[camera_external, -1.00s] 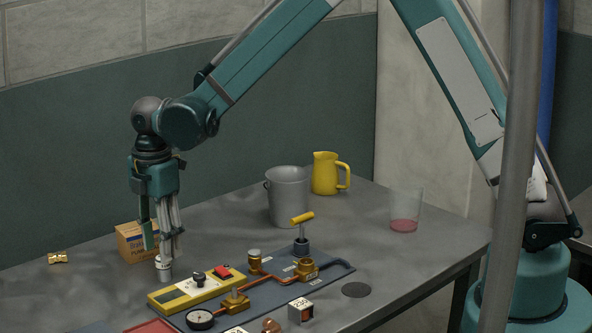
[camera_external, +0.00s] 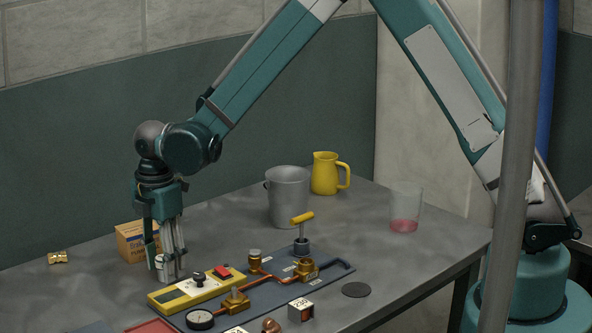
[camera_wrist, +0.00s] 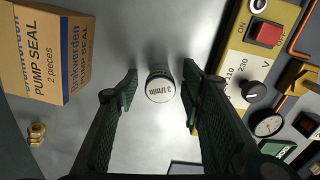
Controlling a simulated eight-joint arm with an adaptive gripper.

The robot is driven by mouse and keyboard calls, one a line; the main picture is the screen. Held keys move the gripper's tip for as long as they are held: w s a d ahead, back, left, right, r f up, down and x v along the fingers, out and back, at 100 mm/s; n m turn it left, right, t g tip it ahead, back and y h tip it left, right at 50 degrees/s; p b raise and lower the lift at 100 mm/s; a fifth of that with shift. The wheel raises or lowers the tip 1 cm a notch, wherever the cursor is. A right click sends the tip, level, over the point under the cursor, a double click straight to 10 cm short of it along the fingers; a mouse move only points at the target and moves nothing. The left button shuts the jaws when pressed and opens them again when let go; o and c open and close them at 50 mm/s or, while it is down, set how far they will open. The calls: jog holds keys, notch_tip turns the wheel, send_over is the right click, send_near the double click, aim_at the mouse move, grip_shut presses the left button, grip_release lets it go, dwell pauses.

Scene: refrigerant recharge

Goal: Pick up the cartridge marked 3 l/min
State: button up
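The cartridge (camera_wrist: 159,90) is a short pale cylinder whose top reads "3 l/min". It stands upright on the grey table, and in the external view its side (camera_external: 160,267) shows partly behind the fingers. My gripper (camera_wrist: 160,79) is open, with one dark ridged finger on each side of the cartridge. In the wrist view a small gap shows between the cartridge and each finger. In the external view my gripper (camera_external: 164,263) points down with its fingertips low around the cartridge.
A pump seal box (camera_external: 131,242) stands close behind left. The yellow panel (camera_external: 197,288) with a red switch lies close to the right, beside a board with pipes and a gauge (camera_external: 200,319). A brass fitting (camera_external: 58,257) lies far left. A metal bucket (camera_external: 288,196) stands farther back.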

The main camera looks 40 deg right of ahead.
jog(key=shift+f, duration=0.3)
dwell(0.4)
jog(key=c, duration=1.1)
